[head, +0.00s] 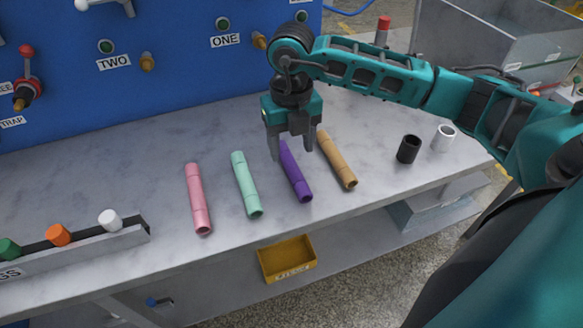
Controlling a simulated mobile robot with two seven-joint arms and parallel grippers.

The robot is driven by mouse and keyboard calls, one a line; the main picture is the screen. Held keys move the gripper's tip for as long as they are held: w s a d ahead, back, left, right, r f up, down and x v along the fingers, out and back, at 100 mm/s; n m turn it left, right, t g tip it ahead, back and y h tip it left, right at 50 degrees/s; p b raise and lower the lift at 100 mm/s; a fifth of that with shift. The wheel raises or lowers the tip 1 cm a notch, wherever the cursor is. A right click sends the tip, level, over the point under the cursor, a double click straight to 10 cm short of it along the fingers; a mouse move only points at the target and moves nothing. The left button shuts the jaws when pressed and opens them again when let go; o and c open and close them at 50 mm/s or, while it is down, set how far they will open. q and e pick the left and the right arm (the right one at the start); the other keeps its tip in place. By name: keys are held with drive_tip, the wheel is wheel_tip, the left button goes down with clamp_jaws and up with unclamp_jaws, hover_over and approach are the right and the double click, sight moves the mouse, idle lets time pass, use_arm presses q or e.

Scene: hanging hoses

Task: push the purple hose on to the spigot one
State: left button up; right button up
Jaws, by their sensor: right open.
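The purple hose (297,177) lies on the grey bench, between a mint hose and a tan hose. My right gripper (292,153) points down over its far end with the fingers apart. One finger is left of the hose and one is right of it; I cannot tell whether either touches it. The gripper hides part of the hose's far end. The spigot one (260,40) is a brass stub on the blue panel, right of the label ONE (226,41). My left gripper is not in view.
A pink hose (198,199), the mint hose (246,184) and the tan hose (337,160) lie nearby. Black (408,149) and white (443,138) cups stand at right. A rack (130,236) with coloured plugs is at front left. Spigot two (147,62) is on the panel (180,85).

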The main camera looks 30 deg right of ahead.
sight(292, 165)
drive_tip(key=shift+d+f, duration=0.1)
drive_tip(key=shift+f, duration=2.95)
clamp_jaws()
